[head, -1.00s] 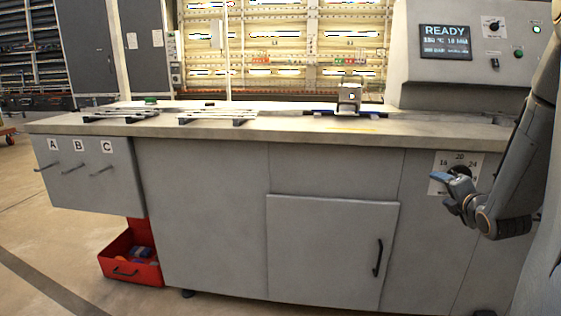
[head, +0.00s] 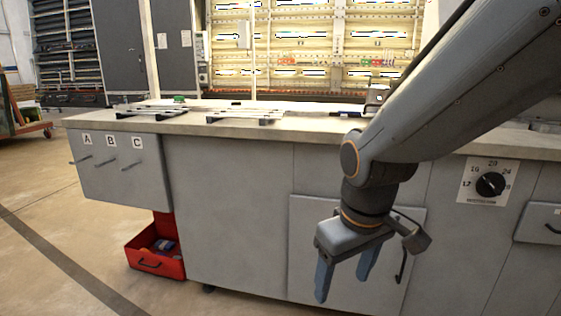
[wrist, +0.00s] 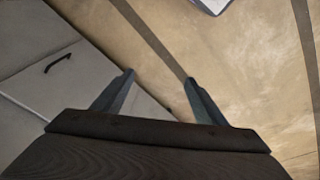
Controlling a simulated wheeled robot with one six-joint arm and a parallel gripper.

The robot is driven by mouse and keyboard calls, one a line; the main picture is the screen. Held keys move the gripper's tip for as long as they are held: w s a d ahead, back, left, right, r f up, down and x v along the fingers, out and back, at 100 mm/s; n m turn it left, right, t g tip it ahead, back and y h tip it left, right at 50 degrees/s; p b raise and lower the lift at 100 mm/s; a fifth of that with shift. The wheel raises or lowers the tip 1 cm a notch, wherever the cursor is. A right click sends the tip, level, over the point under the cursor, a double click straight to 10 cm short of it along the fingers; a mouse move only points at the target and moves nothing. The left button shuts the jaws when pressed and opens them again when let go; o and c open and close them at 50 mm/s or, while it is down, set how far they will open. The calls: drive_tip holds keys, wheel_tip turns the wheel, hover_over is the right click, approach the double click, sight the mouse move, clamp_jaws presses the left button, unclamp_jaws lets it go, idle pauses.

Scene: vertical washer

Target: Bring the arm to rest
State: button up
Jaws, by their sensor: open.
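My gripper (head: 345,280) hangs from my arm in front of the grey cabinet, its two blue-grey fingers pointing down and apart. In the wrist view my gripper (wrist: 158,88) is open, with nothing between the fingers and the floor beyond them. It stands clear of the black rotary dial (head: 490,185), which is to its right on the cabinet front. My arm hides part of the worktop and of the lower cabinet door (head: 310,250).
The worktop (head: 240,128) carries metal rails on the left. A red bin (head: 150,262) holds small items at the lower left. Open floor (head: 60,225) lies at the left.

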drive_tip(key=s+a+m+g, duration=0.1)
drive_tip(key=s+a+g, duration=0.15)
drive_tip(key=s, duration=0.45)
drive_tip(key=d+r+m+p, duration=0.2)
drive_tip(key=d+r+p, duration=0.3)
drive_tip(key=p, duration=0.5)
drive_tip(key=s+d+r+m+p, duration=0.1)
drive_tip(key=d+r+m+p, duration=0.1)
drive_tip(key=d+r+p, duration=0.3)
wheel_tip(320, 180, up, 4)
drive_tip(key=p, duration=0.6)
drive_tip(key=shift+d, duration=0.2)
